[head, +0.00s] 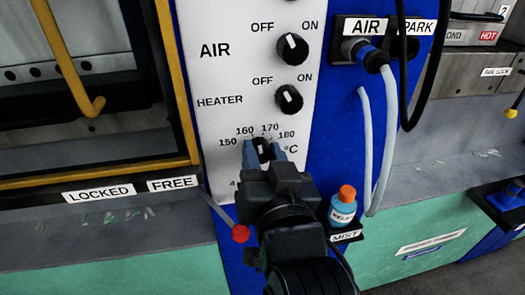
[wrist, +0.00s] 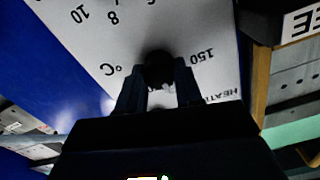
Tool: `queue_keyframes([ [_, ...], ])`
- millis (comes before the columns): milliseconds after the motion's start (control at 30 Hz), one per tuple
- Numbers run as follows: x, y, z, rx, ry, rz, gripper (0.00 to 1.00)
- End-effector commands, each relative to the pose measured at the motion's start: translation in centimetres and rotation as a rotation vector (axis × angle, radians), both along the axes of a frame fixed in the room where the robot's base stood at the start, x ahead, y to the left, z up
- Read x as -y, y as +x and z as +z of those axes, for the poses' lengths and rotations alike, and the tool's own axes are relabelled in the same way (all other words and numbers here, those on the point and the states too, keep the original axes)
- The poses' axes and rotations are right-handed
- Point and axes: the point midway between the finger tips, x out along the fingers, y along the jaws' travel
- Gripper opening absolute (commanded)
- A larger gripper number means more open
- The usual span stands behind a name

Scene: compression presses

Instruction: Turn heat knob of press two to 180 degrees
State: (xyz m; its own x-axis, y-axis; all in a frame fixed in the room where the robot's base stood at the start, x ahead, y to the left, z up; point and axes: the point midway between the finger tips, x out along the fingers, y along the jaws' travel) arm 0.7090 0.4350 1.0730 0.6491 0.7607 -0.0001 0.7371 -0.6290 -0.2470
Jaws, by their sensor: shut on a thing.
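The heat knob (head: 262,149) is a small black dial with a white mark on the white panel (head: 222,129), under a scale reading 150, 160, 170 and 180 °C. Its mark looks roughly upward, between 160 and 170; the fingers hide part of the dial. My gripper (head: 263,154) is shut on this knob, one blue finger on each side. In the wrist view the knob (wrist: 159,68) sits between the two fingertips (wrist: 159,88), with the panel upside down and 150 to its right.
The AIR knob (head: 292,48) and HEATER knob (head: 289,98) stand above on the same panel. A hose (head: 385,130) hangs at right. A blue bottle with an orange cap (head: 343,204) stands close to my wrist's right. A red ball (head: 240,233) is at its left. A yellow bar (head: 75,65) is further left.

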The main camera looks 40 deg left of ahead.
Motion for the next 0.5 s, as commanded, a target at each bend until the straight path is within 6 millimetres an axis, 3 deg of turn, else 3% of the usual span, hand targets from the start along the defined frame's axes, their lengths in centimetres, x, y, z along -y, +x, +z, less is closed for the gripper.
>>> queue_keyframes([
  [500,0.13,0.15,0.09,-0.373,0.316,-0.001,0.04],
])
